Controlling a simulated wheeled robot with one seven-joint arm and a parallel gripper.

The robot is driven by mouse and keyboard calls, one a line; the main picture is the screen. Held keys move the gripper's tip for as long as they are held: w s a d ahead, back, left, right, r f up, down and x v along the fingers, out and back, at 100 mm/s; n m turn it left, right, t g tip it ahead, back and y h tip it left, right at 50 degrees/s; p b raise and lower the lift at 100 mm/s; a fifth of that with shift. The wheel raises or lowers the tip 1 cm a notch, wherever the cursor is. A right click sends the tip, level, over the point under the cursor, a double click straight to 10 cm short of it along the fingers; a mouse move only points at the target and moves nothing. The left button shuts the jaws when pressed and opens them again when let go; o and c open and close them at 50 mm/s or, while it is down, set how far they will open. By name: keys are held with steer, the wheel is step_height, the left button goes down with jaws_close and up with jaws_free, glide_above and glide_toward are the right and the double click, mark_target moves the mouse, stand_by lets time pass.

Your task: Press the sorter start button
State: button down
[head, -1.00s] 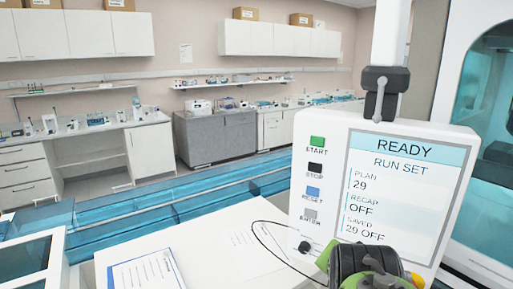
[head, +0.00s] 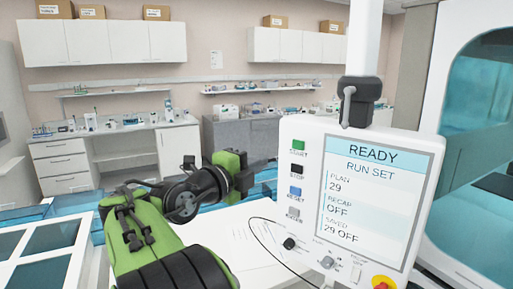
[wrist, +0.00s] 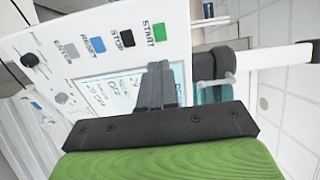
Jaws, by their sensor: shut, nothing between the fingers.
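The green START button (head: 298,145) is at the top of the button column on the white control panel (head: 300,128). In the wrist view the START button (wrist: 158,31) is fully visible, just beyond my fingertips. My gripper (wrist: 157,68) is shut and empty, its two dark fingers together and pointing towards the panel. They overlap the screen in the wrist view; the gap to the panel cannot be told. In the head view my green and black arm reaches in from the lower left, left of the panel. The screen (head: 367,190) reads READY, RUN SET.
Below START are the black STOP (head: 296,171), blue RESET (head: 295,191) and grey ENTER (head: 293,212) buttons. A white table (head: 250,215) lies in front.

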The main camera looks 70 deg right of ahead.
steer(key=shift+d, duration=0.1)
steer(key=p, duration=0.6)
glide_toward(297, 145)
steer(key=x, duration=0.6)
steer(key=shift+s+d+r, duration=0.15)
steer(key=shift+r, duration=0.1)
steer(key=shift+d+f, duration=0.1)
steer(key=shift+d, duration=0.2)
steer(key=shift+a, duration=0.1)
steer(key=shift+f, duration=0.1)
